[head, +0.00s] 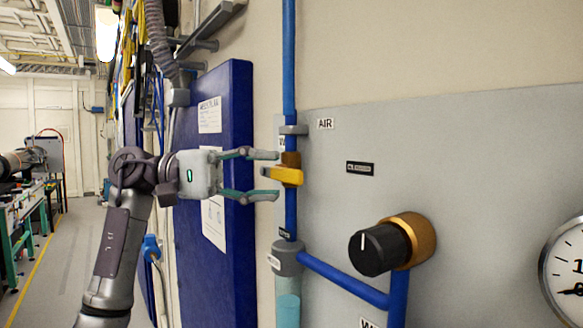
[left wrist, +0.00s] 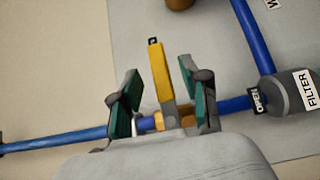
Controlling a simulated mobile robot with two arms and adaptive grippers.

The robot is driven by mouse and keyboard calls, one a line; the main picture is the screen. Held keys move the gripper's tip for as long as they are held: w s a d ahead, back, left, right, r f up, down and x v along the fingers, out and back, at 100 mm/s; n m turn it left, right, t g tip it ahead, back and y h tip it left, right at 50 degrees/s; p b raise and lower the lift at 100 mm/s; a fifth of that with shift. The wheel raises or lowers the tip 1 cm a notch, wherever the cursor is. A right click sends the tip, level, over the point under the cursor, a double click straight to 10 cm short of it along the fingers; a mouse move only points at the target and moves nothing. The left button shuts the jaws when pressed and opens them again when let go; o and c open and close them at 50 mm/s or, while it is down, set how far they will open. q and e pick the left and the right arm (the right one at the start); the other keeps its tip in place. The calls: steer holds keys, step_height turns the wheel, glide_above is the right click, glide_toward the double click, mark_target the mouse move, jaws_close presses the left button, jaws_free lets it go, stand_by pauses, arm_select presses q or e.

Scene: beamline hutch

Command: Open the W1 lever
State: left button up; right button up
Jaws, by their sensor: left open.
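The yellow lever (head: 287,176) sits on a brass valve on the vertical blue pipe (head: 290,60). A label beside it, partly hidden, starts with "W". In the left wrist view the lever (left wrist: 160,70) stands crosswise to the pipe. My left gripper (head: 266,175) is open, coming from the left, with one finger above and one below the lever. In the left wrist view the lever stands between the two green-padded fingers (left wrist: 166,92), with gaps on both sides. An "OPEN" label (left wrist: 258,100) is on the pipe near the filter (left wrist: 290,92). My right gripper is not in view.
A grey panel (head: 450,130) carries a black knob (head: 375,250) with a brass collar and a gauge (head: 567,270) at right. The filter housing (head: 288,258) sits below the valve. A dark blue board (head: 235,110) stands behind my gripper.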

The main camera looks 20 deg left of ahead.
mark_target(284, 176)
arm_select(q)
steer(key=shift+w+d+p, duration=0.2)
steer(key=shift+d+p, duration=0.25)
steer(key=shift+d, duration=1.65)
steer(key=shift+c, duration=0.4)
jaws_close()
